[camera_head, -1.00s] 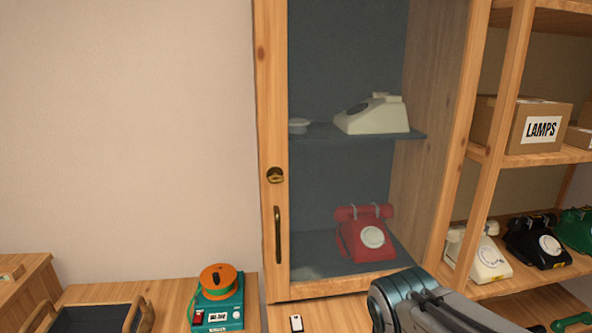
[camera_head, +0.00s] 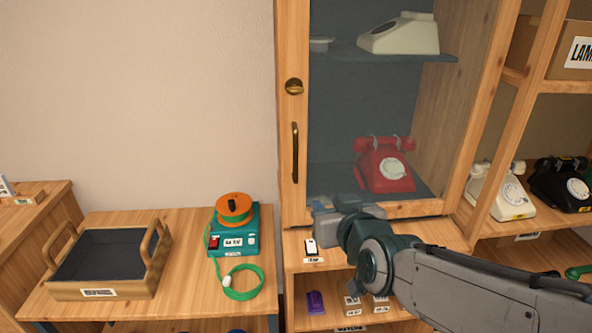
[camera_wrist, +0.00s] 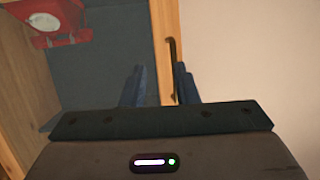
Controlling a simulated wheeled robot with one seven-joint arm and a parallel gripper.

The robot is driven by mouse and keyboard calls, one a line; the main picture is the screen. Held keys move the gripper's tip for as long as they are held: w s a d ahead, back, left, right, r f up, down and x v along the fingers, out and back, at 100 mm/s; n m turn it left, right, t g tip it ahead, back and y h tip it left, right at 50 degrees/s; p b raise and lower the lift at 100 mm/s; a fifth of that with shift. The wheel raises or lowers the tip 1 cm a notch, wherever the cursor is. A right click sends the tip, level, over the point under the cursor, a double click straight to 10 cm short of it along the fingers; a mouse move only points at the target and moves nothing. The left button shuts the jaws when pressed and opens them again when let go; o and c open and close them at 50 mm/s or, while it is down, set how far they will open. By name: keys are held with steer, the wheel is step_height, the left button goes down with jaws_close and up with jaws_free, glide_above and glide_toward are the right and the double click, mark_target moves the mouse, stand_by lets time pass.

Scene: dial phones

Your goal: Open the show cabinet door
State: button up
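The show cabinet (camera_head: 490,95) has a wood-framed glass door (camera_head: 292,203) that stands closed. A dark vertical handle (camera_head: 295,152) is on its left stile, below a round brass lock (camera_head: 294,86). My gripper (camera_head: 322,212) is in front of the door's lower edge, right of and below the handle; its fingertips are hard to make out there. In the wrist view, my gripper (camera_wrist: 159,84) is open, with two bluish fingers apart. The handle (camera_wrist: 172,68) shows beyond them, in line with the gap near the right finger. I see no contact with it.
A red phone (camera_head: 385,165) and a pale phone (camera_head: 402,36) sit behind the glass. A small white item (camera_head: 311,247) lies on the ledge below the door. A teal device (camera_head: 234,242) and a handled tray (camera_head: 98,290) are on the left table. Shelves with phones stand right.

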mark_target(296, 159)
steer(key=w+a+r+t, duration=0.1)
steer(key=w+a, duration=0.1)
steer(key=w, duration=0.2)
steer(key=w+a+t, duration=0.1)
steer(key=w+a, duration=0.2)
steer(key=w, duration=0.2)
steer(key=w+a+r+t+y, duration=0.1)
steer(key=w+a, duration=0.1)
steer(key=w, duration=0.2)
steer(key=shift+w+a+r, duration=0.15)
steer(key=shift+w+r, duration=0.2)
jaws_close()
